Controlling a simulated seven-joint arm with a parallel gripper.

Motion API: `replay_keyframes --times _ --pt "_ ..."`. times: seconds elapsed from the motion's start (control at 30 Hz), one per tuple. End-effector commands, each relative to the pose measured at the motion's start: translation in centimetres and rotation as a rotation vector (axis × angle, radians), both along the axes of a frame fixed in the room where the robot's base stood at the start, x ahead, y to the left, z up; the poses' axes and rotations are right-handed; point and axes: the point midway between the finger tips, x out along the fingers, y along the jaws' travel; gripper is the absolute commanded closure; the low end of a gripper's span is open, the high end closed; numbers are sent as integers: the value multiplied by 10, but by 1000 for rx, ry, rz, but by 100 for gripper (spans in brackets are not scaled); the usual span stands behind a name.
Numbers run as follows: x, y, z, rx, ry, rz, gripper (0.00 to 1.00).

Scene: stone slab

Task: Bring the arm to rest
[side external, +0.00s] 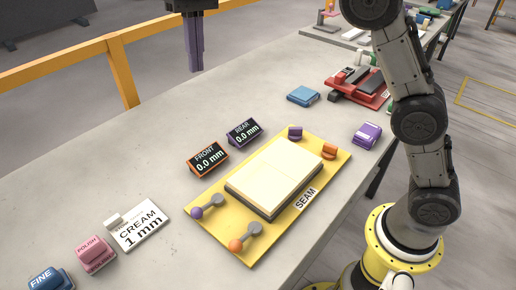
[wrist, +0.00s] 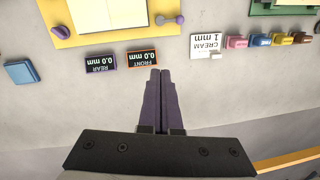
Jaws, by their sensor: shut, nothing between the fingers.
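My gripper (side external: 195,42) hangs above the back edge of the stone slab (side external: 110,175) in the side external view, clear of everything below. In the wrist view my gripper (wrist: 160,75) points down with its two dark purple fingers together and nothing between them. The yellow seam board (side external: 225,240) lies on the slab with a cream two-part tile block (side external: 275,172) on it. The orange FRONT display (side external: 207,159) and the purple REAR display (side external: 243,132) both read 0.0 mm and stand beside the board.
A white CREAM 1 mm card (side external: 138,232) lies front left, near pink POLISH (side external: 95,254) and blue FINE (side external: 50,279) blocks. A blue block (side external: 303,96), a purple block (side external: 367,135) and a red fixture (side external: 358,90) are at the right. An orange rail (side external: 60,70) runs behind the slab.

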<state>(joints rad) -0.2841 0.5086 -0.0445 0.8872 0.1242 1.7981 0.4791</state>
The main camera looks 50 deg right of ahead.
Motion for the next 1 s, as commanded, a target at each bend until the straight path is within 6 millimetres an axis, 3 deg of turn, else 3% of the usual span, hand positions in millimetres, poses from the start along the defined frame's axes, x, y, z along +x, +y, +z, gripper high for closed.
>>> replay_keyframes --times 0.03,0.2,0.47,0.67,0.8,1.0 --pt "-14 -14 15 5 -28 -15 100" --pt "-59 -52 45 13 -114 -47 100" --pt "-139 -100 54 4 -249 -73 100" --pt "-202 -128 30 -23 -354 -73 100" --pt "-243 -142 -5 -50 -421 -56 100" --pt "-284 -154 -69 -99 -487 2 100"
